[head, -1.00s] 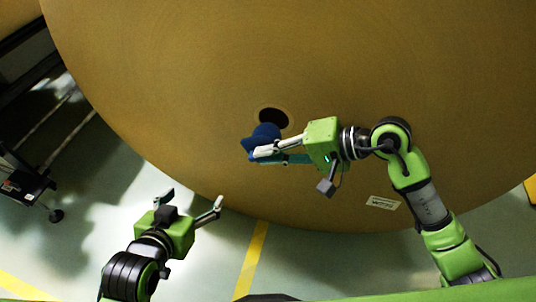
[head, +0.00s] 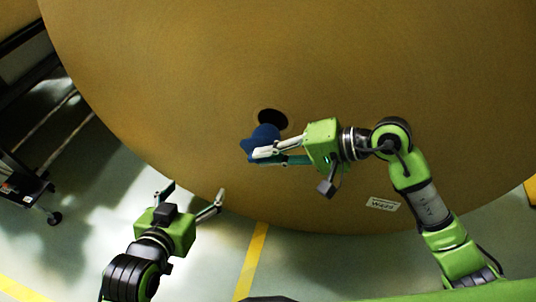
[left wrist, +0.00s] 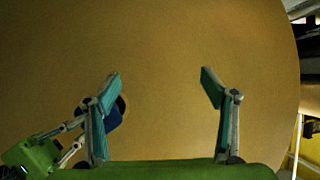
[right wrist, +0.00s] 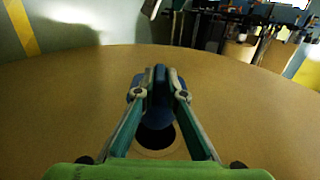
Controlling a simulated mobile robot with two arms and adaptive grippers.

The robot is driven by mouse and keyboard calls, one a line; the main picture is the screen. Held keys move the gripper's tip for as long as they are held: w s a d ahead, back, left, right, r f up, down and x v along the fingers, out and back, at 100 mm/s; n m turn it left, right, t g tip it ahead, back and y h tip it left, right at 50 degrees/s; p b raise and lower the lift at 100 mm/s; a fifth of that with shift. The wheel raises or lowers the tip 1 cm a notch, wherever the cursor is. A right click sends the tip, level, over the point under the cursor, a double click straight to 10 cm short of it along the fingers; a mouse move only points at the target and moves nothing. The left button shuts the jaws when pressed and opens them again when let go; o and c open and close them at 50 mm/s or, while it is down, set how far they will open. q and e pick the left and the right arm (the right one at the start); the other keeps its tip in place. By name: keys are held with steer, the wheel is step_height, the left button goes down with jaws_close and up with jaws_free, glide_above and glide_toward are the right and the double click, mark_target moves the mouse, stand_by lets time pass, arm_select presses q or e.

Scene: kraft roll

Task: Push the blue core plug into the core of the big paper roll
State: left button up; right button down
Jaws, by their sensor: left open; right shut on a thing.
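The big paper roll (head: 400,90) shows its brown flat end, with the dark core hole (head: 273,118) near the middle of the head view. My right gripper (head: 265,156) is shut on the blue core plug (head: 264,136), just below the hole in the head view. My left gripper (head: 194,193) is open and empty, low and left of the plug. In the left wrist view its fingers (left wrist: 161,88) are spread, and the plug (left wrist: 114,116) is partly hidden behind one finger.
A white label (head: 382,203) is on the roll's lower right. A dark wheeled cart (head: 25,185) stands at the far left. The floor has yellow stripes (head: 252,262). Racks and other items (right wrist: 240,25) stand beyond the roll in the right wrist view.

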arm_select(q)
steer(key=shift+w+d+r+t, duration=0.15)
steer(key=shift+w+r+t, duration=0.25)
steer(key=shift+r, duration=0.25)
steer(key=shift+w+d+r+t, duration=0.15)
steer(key=shift+w+r+t, duration=0.15)
steer(key=shift+w+r, duration=0.25)
steer(key=shift+r+b, duration=0.2)
steer(key=shift+b, duration=0.15)
steer(key=shift+w+d+r+t+h+b, duration=0.2)
steer(key=shift+r+t, duration=0.2)
steer(key=shift+r, duration=0.3)
steer(key=shift+w+d+r+t+h+b, duration=0.15)
steer(key=shift+w+d+r+t, duration=0.2)
steer(key=shift+r, duration=0.3)
steer(key=shift+w+d+r+t+h+b, duration=0.15)
steer(key=shift+r+t, duration=0.3)
steer(key=shift+r, duration=0.25)
steer(key=shift+a+r, duration=0.1)
steer(key=shift+r, duration=0.05)
